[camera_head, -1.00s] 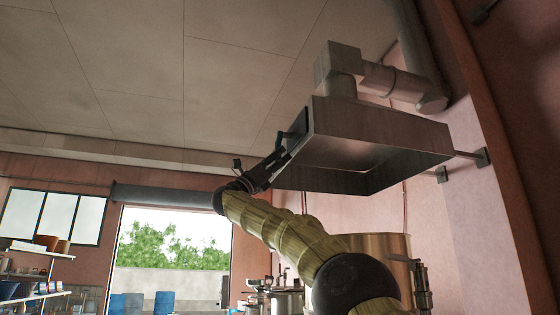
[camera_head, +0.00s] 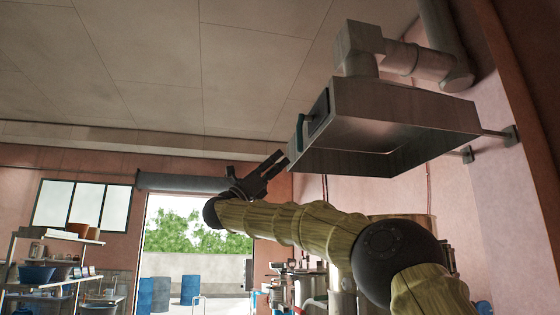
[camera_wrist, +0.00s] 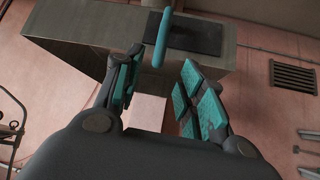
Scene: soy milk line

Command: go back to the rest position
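My gripper (camera_head: 282,158) is at the end of my arm, left of and slightly below the metal hood (camera_head: 390,112). Its two dark fingers stand apart, with nothing visible between them. In the wrist view my gripper (camera_wrist: 163,60) shows teal pads on the spread fingers. A teal bar handle (camera_head: 300,132) sits on the hood's left side by a dark panel (camera_head: 318,112). In the wrist view the handle (camera_wrist: 162,40) lies beyond the fingertips, in front of the dark panel (camera_wrist: 185,33), and appears clear of the fingers.
Ducts rise from the hood to the wall. Steel pots (camera_head: 308,288) stand below, partly behind my arm. Shelves (camera_head: 50,265) with bowls stand at the left. An open doorway (camera_head: 185,228) shows blue barrels (camera_head: 160,293). Room around the gripper's left looks free.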

